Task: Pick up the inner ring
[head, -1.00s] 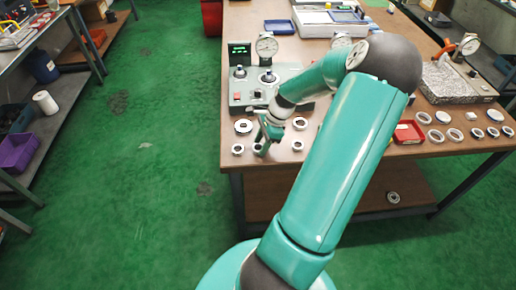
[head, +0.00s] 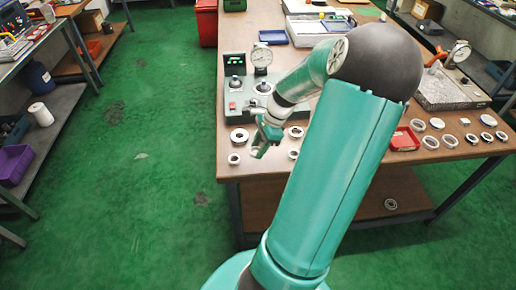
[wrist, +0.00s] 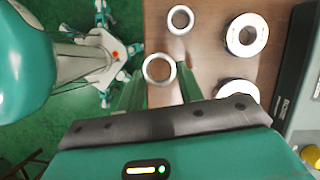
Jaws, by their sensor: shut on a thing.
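My gripper (head: 258,152) is above the near left part of the workbench (head: 262,168), fingers pointing down. In the wrist view its two green fingers (wrist: 159,82) are closed on a small silver ring (wrist: 159,69), which I take as the inner ring. The ring shows between the fingertips, over the bench's near edge in that view. I cannot tell how high it is above the bench. Another small ring (wrist: 180,19) lies apart from the gripper; it also shows in the head view (head: 234,158).
Two thicker rings (head: 240,135) (head: 295,132) lie behind the gripper, before a grey gauge box (head: 243,97). A red tray (head: 404,139) and several rings (head: 430,142) lie further right. Green floor (head: 130,200) is free at left.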

